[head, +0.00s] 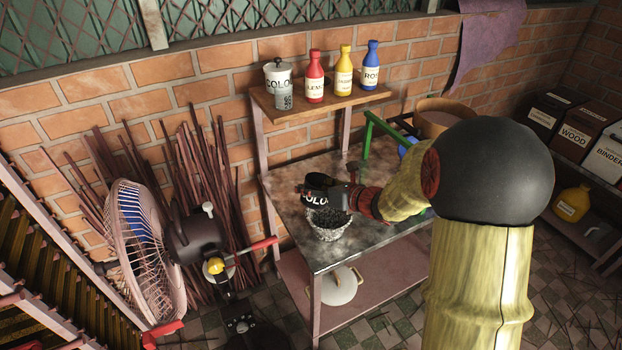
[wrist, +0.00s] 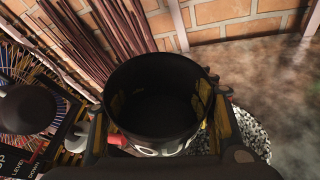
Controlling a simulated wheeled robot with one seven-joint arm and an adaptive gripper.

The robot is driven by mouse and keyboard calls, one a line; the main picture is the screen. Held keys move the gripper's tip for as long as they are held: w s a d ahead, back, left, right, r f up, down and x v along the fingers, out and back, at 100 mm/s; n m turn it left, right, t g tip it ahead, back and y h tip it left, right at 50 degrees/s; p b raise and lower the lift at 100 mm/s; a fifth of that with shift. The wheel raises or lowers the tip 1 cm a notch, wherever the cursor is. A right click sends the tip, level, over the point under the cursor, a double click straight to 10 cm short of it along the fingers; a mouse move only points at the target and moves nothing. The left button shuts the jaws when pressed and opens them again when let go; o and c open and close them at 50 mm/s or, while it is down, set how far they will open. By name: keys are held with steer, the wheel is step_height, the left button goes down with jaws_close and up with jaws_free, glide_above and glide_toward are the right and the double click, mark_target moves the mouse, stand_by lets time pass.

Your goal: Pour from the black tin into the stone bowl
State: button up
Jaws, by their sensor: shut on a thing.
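The black tin (head: 314,199), with white lettering on its side, is held just above the stone bowl. It looks close to upright. In the wrist view its open mouth (wrist: 155,97) faces the camera and the inside is dark; I cannot make out its contents. My gripper (head: 335,193) is shut on the tin, with a finger on either side in the wrist view (wrist: 160,130). The speckled grey stone bowl (head: 328,232) stands on the table below the tin. It also shows at the tin's lower right in the wrist view (wrist: 252,133). Its inside looks dark and is partly covered.
The dark stone-topped table (head: 370,245) has clear room right of the bowl. A raised shelf (head: 325,105) behind holds a white tin (head: 278,88) and red, yellow and blue bottles. A green frame (head: 368,135) stands at the back right. A fan (head: 145,245) is left.

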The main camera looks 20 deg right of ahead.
steer(key=m+p, duration=0.1)
steer(key=r+y+p, duration=0.1)
steer(key=p, duration=0.1)
steer(key=shift+s+a+m, duration=0.1)
steer(key=shift+a+m, duration=0.05)
steer(key=shift+m, duration=0.25)
steer(key=m+y+p, duration=0.2)
steer(key=m+p, duration=0.1)
steer(key=shift+r+m, duration=0.1)
steer(key=shift+m, duration=0.2)
steer(key=m+p, duration=0.1)
steer(key=p, duration=0.1)
steer(key=m+t+y+p, duration=0.1)
steer(key=m+p, duration=0.1)
steer(key=shift+d+y, duration=0.25)
steer(key=shift+y, duration=0.05)
steer(key=m+p, duration=0.1)
steer(key=d+m+t+p, duration=0.1)
steer(key=m, duration=0.1)
steer(key=d+m+t+y+p, duration=0.1)
steer(key=m, duration=0.1)
steer(key=shift+w+f, duration=0.25)
steer(key=shift+w, duration=0.05)
steer(key=shift+a, duration=0.1)
